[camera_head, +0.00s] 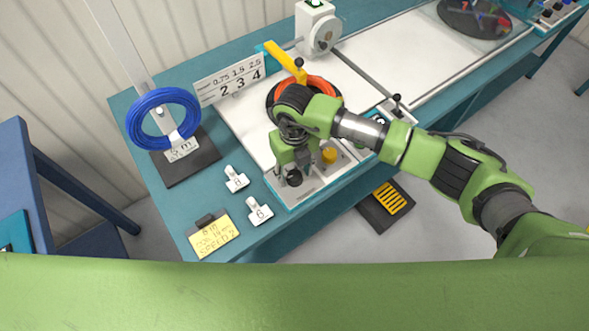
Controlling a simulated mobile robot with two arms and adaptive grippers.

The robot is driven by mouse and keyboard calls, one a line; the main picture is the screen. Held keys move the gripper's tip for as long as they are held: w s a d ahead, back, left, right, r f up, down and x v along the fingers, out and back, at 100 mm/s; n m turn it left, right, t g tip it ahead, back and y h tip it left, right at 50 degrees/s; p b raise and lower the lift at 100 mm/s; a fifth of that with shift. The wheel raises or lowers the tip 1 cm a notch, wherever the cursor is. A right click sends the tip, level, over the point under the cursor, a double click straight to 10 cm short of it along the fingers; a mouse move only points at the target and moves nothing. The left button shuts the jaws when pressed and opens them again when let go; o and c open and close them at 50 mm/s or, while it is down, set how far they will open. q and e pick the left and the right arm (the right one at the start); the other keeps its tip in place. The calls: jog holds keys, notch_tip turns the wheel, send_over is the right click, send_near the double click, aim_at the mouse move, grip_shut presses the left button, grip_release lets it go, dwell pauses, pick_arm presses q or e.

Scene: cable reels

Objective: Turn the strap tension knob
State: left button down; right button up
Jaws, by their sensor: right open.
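A light control panel (311,187) with a blue edge lies at the front of the bench. A black knob (294,178) stands near its left end, and a yellow knob (329,155) stands farther right. I cannot read which of them is the strap tension knob. My right gripper (290,172) points down over the left part of the panel. It is open, with its fingers close around or just above the black knob; I cannot tell whether they touch it. The gripper hides part of the panel. My left gripper is not in view.
An orange cable coil (322,86) lies behind my right wrist, under a yellow-handled arm (285,61). A blue coil (162,104) hangs on a stand at left. White tags (236,179) and a yellow note (212,234) lie at the front left. A pedal (387,203) is on the floor.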

jog(key=c, duration=1.1)
